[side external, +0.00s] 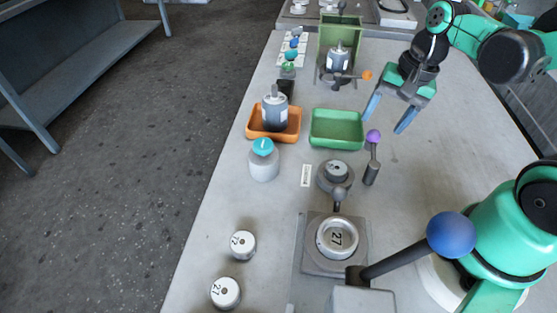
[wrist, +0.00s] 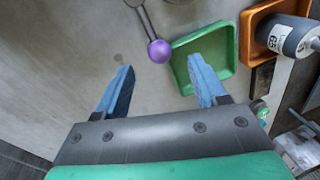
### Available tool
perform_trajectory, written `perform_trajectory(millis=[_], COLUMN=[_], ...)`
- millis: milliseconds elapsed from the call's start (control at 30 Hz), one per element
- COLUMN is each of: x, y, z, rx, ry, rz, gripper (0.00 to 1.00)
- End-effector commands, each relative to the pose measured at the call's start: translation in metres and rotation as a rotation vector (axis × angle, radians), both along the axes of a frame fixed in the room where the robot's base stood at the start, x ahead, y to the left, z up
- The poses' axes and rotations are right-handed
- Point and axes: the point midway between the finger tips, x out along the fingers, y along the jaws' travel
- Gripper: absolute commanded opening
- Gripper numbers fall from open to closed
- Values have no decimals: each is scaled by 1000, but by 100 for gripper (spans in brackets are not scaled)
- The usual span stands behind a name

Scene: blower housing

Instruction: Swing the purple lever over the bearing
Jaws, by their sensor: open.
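The purple lever has a purple ball knob (side external: 373,136) on a dark arm. It stands just right of the round grey bearing seat (side external: 335,177), with its arm beside the seat, not across it. A bearing (side external: 336,169) appears to sit in the seat. My gripper (side external: 388,114) is open and empty, pointing down above the table, behind and slightly right of the knob. In the wrist view the knob (wrist: 159,51) lies just beyond the gap between my blue fingertips (wrist: 162,66), apart from both. The bearing is not clearly visible there.
A green tray (side external: 337,143) is left of the knob, close to my finger in the wrist view. An orange tray (side external: 290,136) holds a motor (side external: 275,110). A blue-knobbed lever press (side external: 450,235) is nearer the camera. Table right of the lever is clear.

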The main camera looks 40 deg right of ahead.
Motion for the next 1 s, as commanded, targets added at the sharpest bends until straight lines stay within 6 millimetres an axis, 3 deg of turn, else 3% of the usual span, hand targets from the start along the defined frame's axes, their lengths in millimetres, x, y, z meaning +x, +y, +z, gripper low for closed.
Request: perform_trajectory(millis=[333,767,1000], x=[5,6,6], y=[3,5,4], z=[-31,-37,-37], rx=[-2,-3,-3], ry=[-2,-3,-3], rz=[3,3,3], gripper=[64,64,0])
